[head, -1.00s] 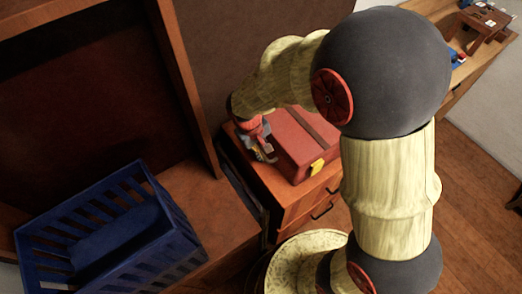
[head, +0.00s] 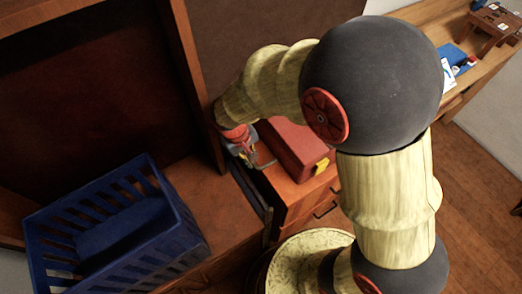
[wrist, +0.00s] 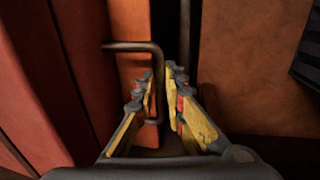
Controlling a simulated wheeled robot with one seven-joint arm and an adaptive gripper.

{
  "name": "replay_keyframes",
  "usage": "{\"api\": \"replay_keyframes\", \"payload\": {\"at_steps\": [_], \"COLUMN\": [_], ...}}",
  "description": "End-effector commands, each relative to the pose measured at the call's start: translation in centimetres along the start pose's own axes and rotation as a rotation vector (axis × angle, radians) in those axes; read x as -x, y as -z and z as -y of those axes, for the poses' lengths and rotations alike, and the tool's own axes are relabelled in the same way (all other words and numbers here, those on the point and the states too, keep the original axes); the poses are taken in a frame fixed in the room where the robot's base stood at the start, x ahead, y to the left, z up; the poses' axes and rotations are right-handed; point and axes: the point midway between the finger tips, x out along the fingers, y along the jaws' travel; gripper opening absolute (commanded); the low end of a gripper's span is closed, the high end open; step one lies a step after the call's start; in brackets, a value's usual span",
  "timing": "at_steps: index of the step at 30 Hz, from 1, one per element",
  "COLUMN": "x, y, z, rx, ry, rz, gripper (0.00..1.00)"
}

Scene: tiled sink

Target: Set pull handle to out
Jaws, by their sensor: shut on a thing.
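The pull handle (wrist: 158,72) is a thin dark bent metal bar in the wrist view. One leg runs left and its long part comes down between my fingers, in front of an orange-brown panel (wrist: 132,25). My gripper (wrist: 161,92), with yellow-padded fingers, is shut on this bar. In the head view my gripper (head: 243,150) is at the left edge of the wooden drawer cabinet (head: 292,194), beside a red box. The handle is hard to make out there.
The red box (head: 295,145) with a yellow latch stands on the cabinet, close to the right of my gripper. A blue slatted basket (head: 185,235) sits on the brown surface at left. A tall wooden frame edge (head: 200,90) rises just left of my gripper.

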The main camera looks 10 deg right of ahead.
Motion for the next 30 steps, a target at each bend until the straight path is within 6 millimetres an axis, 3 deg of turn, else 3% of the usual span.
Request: {"api": "replay_keyframes", "payload": {"at_steps": [3,12,13,17,30], "x": [0.28,0.31,0.31,0.31,0.57], "y": [0.1,0.12,0.13,0.12,0.1], "z": [0.92,1.11,1.11,1.09,1.01], "rx": [0.001,-0.002,-0.002,-0.002,-0.001], "ry": [0.0,0.002,0.003,0.002,0.001], "rz": [-0.003,-0.004,-0.004,-0.004,-0.004], "gripper": [0.0,0.0,0.13,0.19,0.19]}}
